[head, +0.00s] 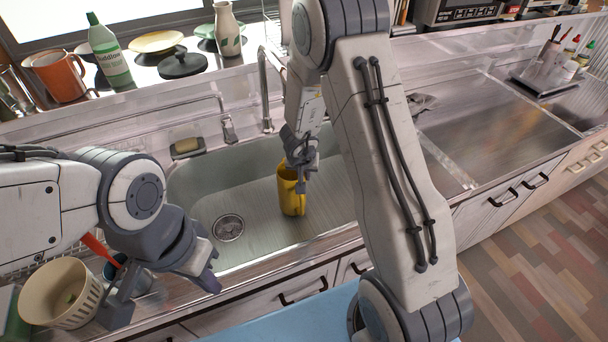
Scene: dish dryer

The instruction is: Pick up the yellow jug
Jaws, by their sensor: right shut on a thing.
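The yellow jug (291,196) is in the sink basin, to the right of the drain. It looks roughly upright; I cannot tell if it touches the basin floor. My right gripper (301,184) reaches down from above and is shut on the jug at its upper right side. The gripper hides part of the jug's rim. My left gripper (165,300) is at the lower left, over the counter in front of the sink, beside a cream pot. Its fingers stand wide apart with nothing seen between them.
The sink (200,186) has a drain (229,228) and a tap (264,90) behind it. A soap dish (187,147) sits at the back edge. A cream slotted pot (64,292) stands lower left. A green bottle (109,55) and orange mug (60,76) stand on the ledge. The right counter is mostly clear.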

